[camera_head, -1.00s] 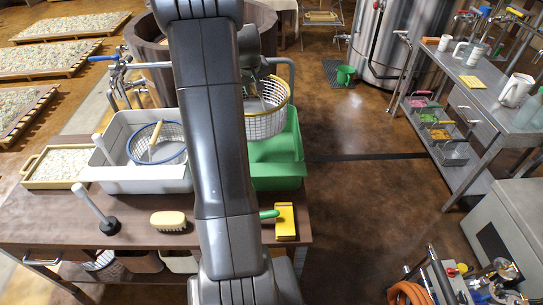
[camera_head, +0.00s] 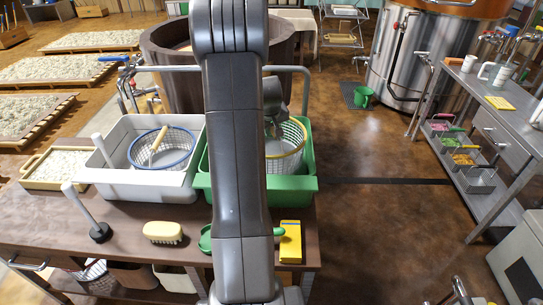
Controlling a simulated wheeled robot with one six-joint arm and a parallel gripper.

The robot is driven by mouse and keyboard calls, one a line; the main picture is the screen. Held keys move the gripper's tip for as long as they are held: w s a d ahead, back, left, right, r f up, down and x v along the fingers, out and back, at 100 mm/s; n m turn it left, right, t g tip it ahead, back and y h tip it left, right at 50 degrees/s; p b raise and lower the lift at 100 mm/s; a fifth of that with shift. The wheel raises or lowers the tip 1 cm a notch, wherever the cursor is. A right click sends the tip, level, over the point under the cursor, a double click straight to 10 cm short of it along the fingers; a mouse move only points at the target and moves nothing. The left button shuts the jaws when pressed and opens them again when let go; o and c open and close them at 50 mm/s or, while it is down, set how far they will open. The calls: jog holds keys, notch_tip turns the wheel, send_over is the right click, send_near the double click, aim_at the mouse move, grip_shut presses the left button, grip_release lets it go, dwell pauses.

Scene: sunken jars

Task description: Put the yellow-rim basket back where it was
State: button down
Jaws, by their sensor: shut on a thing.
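The yellow-rim basket (camera_head: 287,148) is a pale mesh basket at the right end of the green tub (camera_head: 297,188). It appears to be inside the tub, but my arm hides its left part and I cannot tell whether it touches the bottom. My gripper (camera_head: 274,128) is at the basket, partly behind my arm, and is shut on it. The fingertips are not clear. The blue-rim basket (camera_head: 178,148) sits in the grey tub (camera_head: 135,178) to the left.
A grey pipe (camera_head: 306,85) rises behind the green tub. A wooden vat (camera_head: 170,60) stands behind. Open floor lies right of the bench.

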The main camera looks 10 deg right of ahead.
jog(key=shift+f, duration=3.15)
jog(key=shift+f+b, duration=0.1)
jog(key=shift+b, duration=0.2)
jog(key=c, duration=1.3)
grip_release()
jog(key=v, duration=1.2)
jog(key=shift+p, duration=0.45)
